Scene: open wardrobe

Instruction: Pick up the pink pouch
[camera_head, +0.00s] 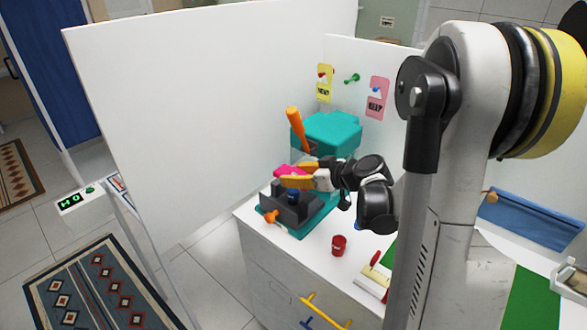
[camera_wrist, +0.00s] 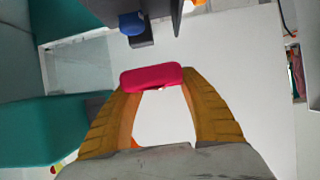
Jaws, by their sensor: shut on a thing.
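The pink pouch (camera_wrist: 152,78) is a small bright pink rounded block. In the wrist view it lies across the tips of my gripper's two yellow fingers. My gripper (camera_wrist: 155,90) is shut on it, with a gap between the fingers behind the pouch. In the head view the pouch (camera_head: 291,171) shows at the fingertips of my gripper (camera_head: 297,178), above the dark part of a teal machine. The head view does not show clearly whether the pouch touches the machine.
The teal machine (camera_head: 325,131) with an orange lever (camera_head: 294,122) stands on the white cabinet top. A red cup (camera_head: 339,245) stands nearer the front edge. White panels (camera_head: 200,110) rise at the left and back. Yellow and pink tags (camera_head: 377,98) hang on the back panel.

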